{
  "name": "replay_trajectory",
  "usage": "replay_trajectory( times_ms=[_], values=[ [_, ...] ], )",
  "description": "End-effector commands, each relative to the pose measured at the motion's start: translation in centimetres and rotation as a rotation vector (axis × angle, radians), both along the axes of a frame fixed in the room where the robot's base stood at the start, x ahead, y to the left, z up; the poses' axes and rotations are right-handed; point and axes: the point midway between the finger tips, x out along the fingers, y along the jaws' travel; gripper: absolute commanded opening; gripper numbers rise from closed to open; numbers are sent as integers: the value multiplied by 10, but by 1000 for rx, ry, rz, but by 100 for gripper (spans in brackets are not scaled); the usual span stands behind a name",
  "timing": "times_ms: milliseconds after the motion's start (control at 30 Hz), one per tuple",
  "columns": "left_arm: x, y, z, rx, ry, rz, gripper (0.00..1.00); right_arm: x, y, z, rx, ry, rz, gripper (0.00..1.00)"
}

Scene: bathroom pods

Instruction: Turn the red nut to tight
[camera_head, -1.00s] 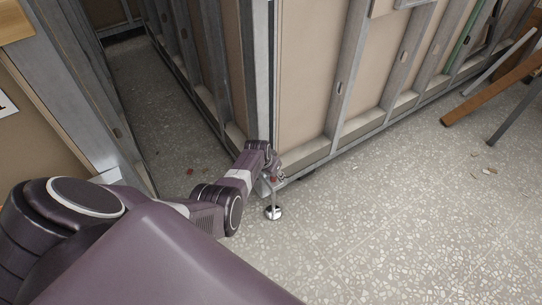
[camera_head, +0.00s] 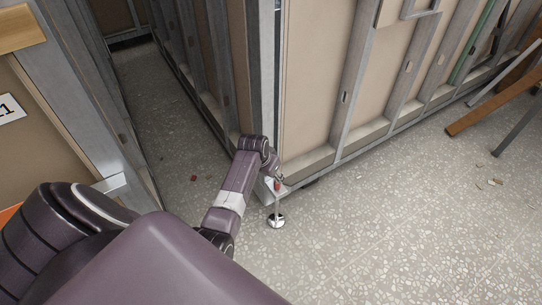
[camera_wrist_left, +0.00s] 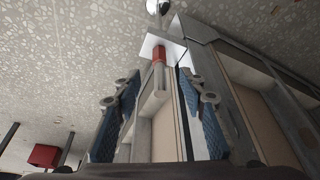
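The red nut (camera_head: 277,185) sits on the foot assembly at the bottom corner of the metal-framed pod wall, above a round shiny foot (camera_head: 276,221) on the floor. In the left wrist view the red nut (camera_wrist_left: 158,52) shows beside a light metal plate (camera_wrist_left: 160,42), with a pale rod running from it toward me. My left gripper (camera_head: 279,172) is at this corner, close to the nut. In the wrist view its two blue-padded fingers (camera_wrist_left: 158,88) are apart, with the rod between them in the picture and the nut beyond the tips. My right gripper is not in view.
The pod's metal-stud wall (camera_head: 345,100) rises right behind the nut. A narrow passage (camera_head: 165,110) runs between the pods on the left. The speckled floor (camera_head: 400,230) in front is mostly clear.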

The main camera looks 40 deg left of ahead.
Motion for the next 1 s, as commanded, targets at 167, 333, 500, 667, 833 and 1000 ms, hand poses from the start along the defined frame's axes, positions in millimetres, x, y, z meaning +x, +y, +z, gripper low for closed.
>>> replay_trajectory(
  times_ms=[167, 333, 500, 667, 833, 1000],
  values=[
    [-6, 0, 15, 0, -1, -1, 38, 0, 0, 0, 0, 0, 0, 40],
    [-9, -1, 21, 0, 1, 0, 38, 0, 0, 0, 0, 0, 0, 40],
    [-9, -1, 21, 0, 1, 0, 38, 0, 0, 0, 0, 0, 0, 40],
    [-9, -1, 21, 0, 1, 0, 38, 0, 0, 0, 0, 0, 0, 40],
    [-9, 0, 21, 0, 1, 0, 38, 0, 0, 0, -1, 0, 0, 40],
    [-21, -2, 17, 17, 10, -6, 38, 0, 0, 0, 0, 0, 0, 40]
  ],
)
